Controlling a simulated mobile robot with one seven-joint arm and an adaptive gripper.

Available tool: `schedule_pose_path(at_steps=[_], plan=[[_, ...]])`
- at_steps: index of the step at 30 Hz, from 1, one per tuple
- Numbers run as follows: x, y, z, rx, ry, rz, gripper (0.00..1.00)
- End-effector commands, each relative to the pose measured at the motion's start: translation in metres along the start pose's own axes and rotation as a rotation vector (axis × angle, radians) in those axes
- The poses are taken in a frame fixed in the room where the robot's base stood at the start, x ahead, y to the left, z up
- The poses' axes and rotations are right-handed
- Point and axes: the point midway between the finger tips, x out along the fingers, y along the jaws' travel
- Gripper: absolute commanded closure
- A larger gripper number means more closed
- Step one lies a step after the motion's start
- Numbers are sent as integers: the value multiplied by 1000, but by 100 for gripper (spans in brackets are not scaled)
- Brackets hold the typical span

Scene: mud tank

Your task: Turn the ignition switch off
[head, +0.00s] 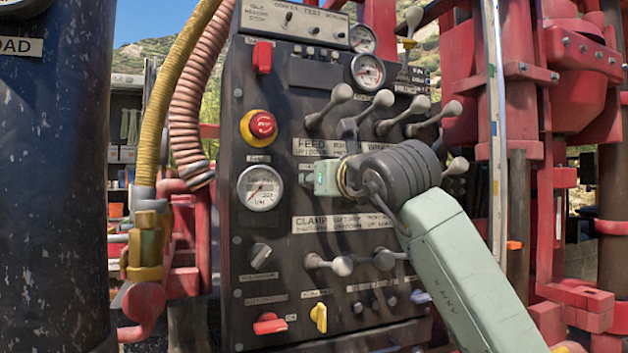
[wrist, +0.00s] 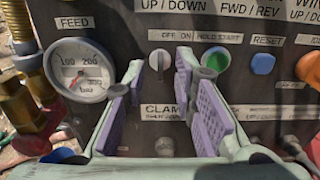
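The ignition switch is a small grey knob (wrist: 160,64) under a label reading OFF, ON, HOLD, START in the wrist view. Its grip ridge looks about upright. I cannot tell for sure which mark it points to. My gripper (wrist: 160,70) is open, with one purple-padded finger on each side of the knob and visible gaps. I cannot tell how far the fingertips are from the panel. In the head view my gripper (head: 325,176) is at the panel's middle, right of the pressure gauge, and hides the knob.
The black control panel (head: 262,320) carries a red stop button (head: 262,124), a gauge (head: 260,187) and several levers (head: 341,94). A green button (wrist: 215,60) is close to my right finger. A blue reset button (wrist: 263,63) is farther right. Hoses (head: 190,110) hang at the left.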

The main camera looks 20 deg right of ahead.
Motion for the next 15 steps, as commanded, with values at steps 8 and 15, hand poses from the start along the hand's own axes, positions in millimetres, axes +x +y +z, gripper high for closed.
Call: schedule_pose_path(at_steps=[8, 15], plan=[[-61, -1, 0, -1, 0, -3, 75], [-94, -1, 0, -1, 1, -2, 75]])
